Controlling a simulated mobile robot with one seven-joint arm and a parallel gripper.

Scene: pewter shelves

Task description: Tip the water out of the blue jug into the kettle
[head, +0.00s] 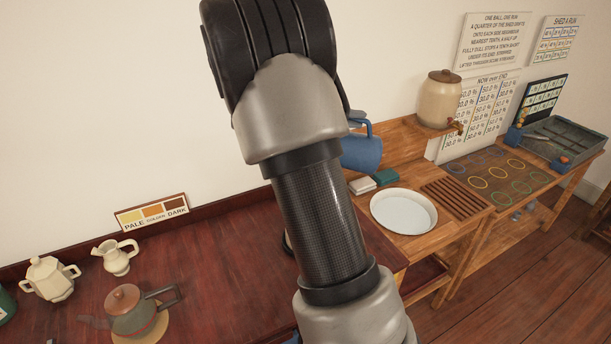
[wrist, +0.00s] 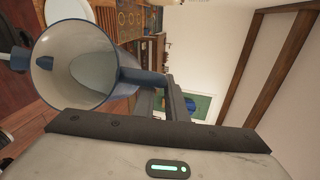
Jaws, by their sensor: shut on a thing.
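The blue jug (head: 362,150) shows partly behind my arm in the head view, above the wooden bench. In the wrist view the blue jug (wrist: 38,78) has its pale inside facing the camera, its spout to the left and its handle toward my gripper. My gripper (wrist: 172,98) is shut on the jug's handle; my arm hides it in the head view. I cannot tell the water level. The kettle (head: 136,316), grey-green with a brown lid and dark handle, stands on a round mat at the lower left of the head view, well apart from the jug.
A cream pitcher (head: 116,257) and a cream pot (head: 50,279) stand behind and left of the kettle on the dark red counter (head: 225,270). A white dish (head: 404,211) and a slatted rack (head: 457,199) lie on the bench. A tapped crock (head: 438,99) stands on a shelf.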

